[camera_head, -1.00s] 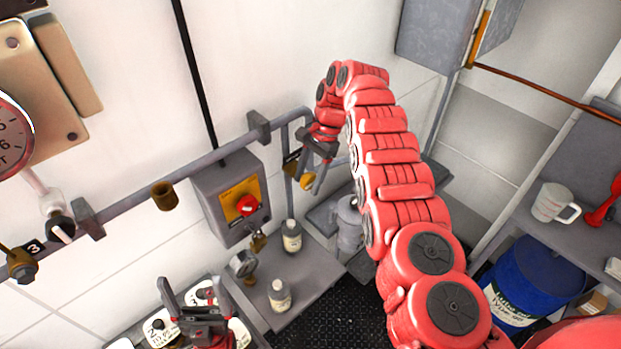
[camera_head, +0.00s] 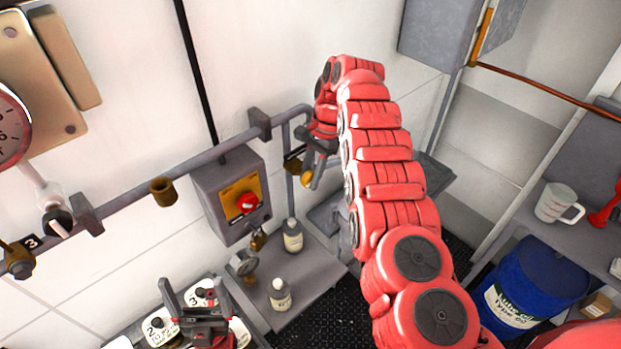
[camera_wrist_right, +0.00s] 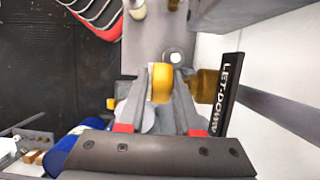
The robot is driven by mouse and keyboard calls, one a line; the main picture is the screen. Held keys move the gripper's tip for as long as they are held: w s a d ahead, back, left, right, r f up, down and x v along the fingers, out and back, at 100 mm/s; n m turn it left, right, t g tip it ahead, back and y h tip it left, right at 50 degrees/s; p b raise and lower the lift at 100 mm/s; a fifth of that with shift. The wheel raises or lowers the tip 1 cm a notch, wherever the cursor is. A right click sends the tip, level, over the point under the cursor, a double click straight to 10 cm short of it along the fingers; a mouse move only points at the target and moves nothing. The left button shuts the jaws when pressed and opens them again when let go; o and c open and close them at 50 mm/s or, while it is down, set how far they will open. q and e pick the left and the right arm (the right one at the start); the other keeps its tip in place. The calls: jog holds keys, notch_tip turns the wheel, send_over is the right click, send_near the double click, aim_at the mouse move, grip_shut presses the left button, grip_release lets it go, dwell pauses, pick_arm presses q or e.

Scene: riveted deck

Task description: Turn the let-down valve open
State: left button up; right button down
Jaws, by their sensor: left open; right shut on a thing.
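The let-down valve shows in the right wrist view as a yellow handle (camera_wrist_right: 162,84) on a brass body (camera_wrist_right: 208,88), beside a black "LET-DOWN" label (camera_wrist_right: 226,95). In the head view its yellow handle (camera_head: 307,179) is partly hidden by my right gripper (camera_head: 313,178). My right gripper also shows in the right wrist view (camera_wrist_right: 161,84), with one finger on each side of the yellow handle, shut on it. How far the valve is turned I cannot tell. My left gripper (camera_head: 194,288) is open and empty, above numbered white pieces at the lower left.
A grey box with a red button (camera_head: 246,203) hangs on the wall left of the valve. A grey pipe (camera_head: 130,193) runs along the wall. A blue drum (camera_head: 533,285) stands at right.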

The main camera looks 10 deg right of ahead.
jog(key=shift+w+a+r+b, duration=0.1)
jog(key=shift+w+a+b, duration=0.05)
jog(key=shift+b, duration=0.4)
jog(key=shift+h, duration=0.3)
jog(key=c, duration=0.6)
grip_release()
jog(key=shift+s, duration=0.2)
